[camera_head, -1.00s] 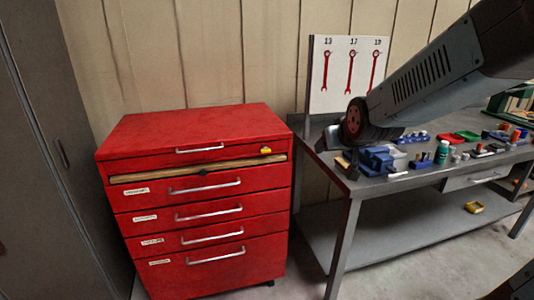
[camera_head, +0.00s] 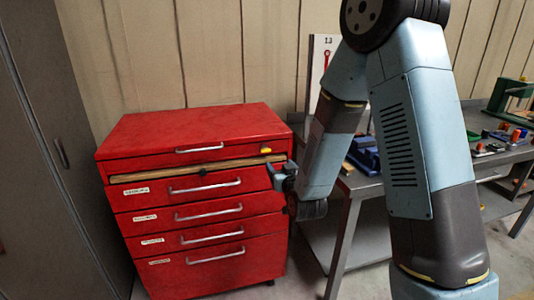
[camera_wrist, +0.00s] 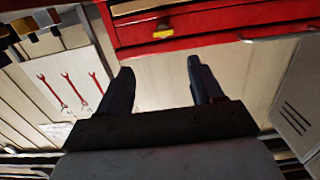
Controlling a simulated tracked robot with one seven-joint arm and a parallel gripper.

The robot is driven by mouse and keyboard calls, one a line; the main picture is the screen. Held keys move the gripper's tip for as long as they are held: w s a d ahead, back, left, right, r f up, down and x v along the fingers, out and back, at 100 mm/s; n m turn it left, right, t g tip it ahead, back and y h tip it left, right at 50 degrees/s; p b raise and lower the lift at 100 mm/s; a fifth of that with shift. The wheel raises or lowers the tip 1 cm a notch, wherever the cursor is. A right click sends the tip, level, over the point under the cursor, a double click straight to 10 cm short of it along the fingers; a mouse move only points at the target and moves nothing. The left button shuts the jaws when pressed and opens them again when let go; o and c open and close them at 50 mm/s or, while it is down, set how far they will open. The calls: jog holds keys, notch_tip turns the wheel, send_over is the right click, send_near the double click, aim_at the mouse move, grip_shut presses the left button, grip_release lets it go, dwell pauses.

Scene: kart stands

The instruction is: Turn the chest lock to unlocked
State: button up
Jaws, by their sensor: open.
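The red tool chest (camera_head: 195,130) stands left of the middle in the head view. A small yellow piece, which looks like the lock (camera_head: 266,150), sits at the right of its top front band. Its turned state is too small to read. In the wrist view the yellow lock (camera_wrist: 163,31) lies beyond the fingertips, roughly between them. My gripper (camera_head: 280,170) is open and empty, in front of the chest's right edge and a little below the lock. The wrist view shows my gripper's two dark fingers (camera_wrist: 158,64) spread apart, touching nothing visible.
A grey workbench (camera_head: 350,185) with blue parts on it stands right of the chest, partly hidden by my arm. A white wrench board (camera_wrist: 65,80) shows in the wrist view. A grey cabinet (camera_head: 50,150) stands at the left. Floor between chest and bench is open.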

aim_at(267, 151)
jog(key=shift+t, duration=0.3)
jog(key=x, duration=0.9)
jog(key=f+x, duration=0.1)
jog(key=x, duration=0.3)
jog(key=shift+w+a+f, duration=0.1)
jog(key=shift+w+a, duration=0.15)
jog(key=shift+a, duration=0.2)
jog(key=c, duration=1.1)
